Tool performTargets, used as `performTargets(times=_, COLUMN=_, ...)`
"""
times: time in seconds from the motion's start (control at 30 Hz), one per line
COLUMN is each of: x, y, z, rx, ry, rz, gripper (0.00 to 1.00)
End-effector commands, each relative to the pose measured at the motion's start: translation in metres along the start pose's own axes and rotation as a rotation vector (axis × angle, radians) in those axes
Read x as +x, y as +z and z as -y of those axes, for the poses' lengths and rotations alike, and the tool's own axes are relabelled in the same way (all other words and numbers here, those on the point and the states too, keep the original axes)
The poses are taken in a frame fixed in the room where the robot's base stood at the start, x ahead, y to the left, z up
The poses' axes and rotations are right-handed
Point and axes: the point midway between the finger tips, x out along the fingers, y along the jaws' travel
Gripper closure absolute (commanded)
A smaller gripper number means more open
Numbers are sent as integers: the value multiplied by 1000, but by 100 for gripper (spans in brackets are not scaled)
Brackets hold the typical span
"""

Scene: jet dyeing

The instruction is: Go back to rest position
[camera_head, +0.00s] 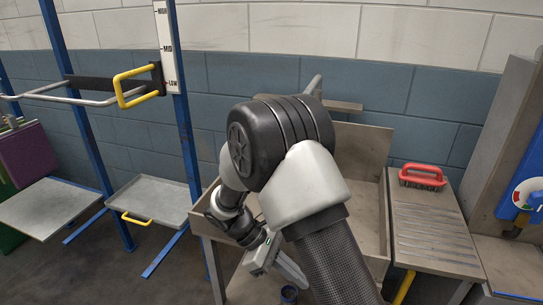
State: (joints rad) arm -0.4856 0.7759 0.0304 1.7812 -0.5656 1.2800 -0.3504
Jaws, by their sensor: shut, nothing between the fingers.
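My arm fills the middle of the camera_head view, bent at a large black elbow joint, with its forearm folded down and back toward me. My gripper (266,254) hangs low in the centre, in front of a grey sink-like bench (361,150). It is shut and holds nothing. Its fingertips are small and hard to make out beside my arm. Much of the bench behind is hidden by my arm.
A red brush (423,177) lies on a ribbed board (436,228) at right. A blue frame (184,128) with a yellow-handled bar (138,86) and a grey tray (152,201) stand left.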

Motion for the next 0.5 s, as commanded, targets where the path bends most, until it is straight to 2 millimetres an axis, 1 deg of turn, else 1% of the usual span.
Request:
performTargets(times=0.03, x=-15, y=25, z=-3, rx=82, ry=-18, rz=-67, gripper=100)
performTargets(times=0.07, x=-22, y=36, z=-3, rx=125, ry=-28, rz=-105, gripper=100)
performTargets(times=0.1, x=-29, y=52, z=-2, rx=184, ry=-43, rz=-152, gripper=100)
performTargets(times=0.17, x=-40, y=75, z=0, rx=271, ry=-65, rz=-224, gripper=100)
performTargets(times=0.2, x=-47, y=90, z=2, rx=331, ry=-78, rz=-272, gripper=100)
performTargets(times=0.27, x=-56, y=112, z=7, rx=421, ry=-98, rz=-343, gripper=100)
performTargets(times=0.3, x=-61, y=126, z=10, rx=479, ry=-110, rz=-391, gripper=100)
performTargets(times=0.37, x=-69, y=147, z=17, rx=569, ry=-128, rz=-463, gripper=100)
performTargets(times=0.4, x=-73, y=160, z=22, rx=627, ry=-139, rz=-510, gripper=100)
performTargets(times=0.5, x=-82, y=190, z=36, rx=777, ry=-166, rz=-631, gripper=100)
